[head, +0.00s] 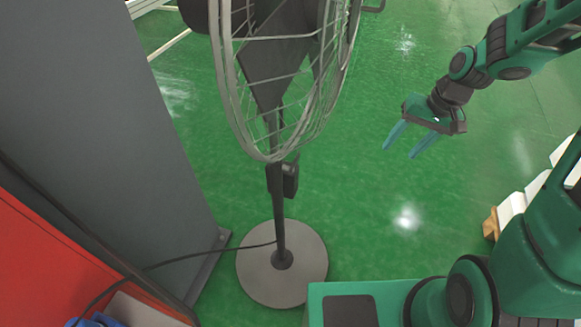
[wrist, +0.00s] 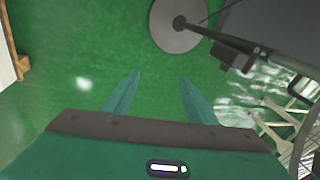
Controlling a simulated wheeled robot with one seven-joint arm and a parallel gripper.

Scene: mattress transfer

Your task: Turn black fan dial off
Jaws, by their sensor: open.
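A black standing fan (head: 278,215) with a grey wire cage stands left of centre in the head view. Its round grey base (head: 300,288) is on the floor. A small dark control box (head: 290,178) is on the pole just below the cage; I cannot make out the dial or its setting. My gripper (head: 399,152) is open and empty in the air to the right of the fan, apart from it. In the wrist view, the open fingers (wrist: 160,76) point toward the fan base (wrist: 165,36), with a dark box (wrist: 232,56) up and to the right.
A tall grey panel (head: 130,130) and a red surface (head: 60,270) stand left of the fan. A black cable (head: 205,254) runs from the fan to the left. White stacked items (head: 512,208) are at the right. Green floor between fan and gripper is clear.

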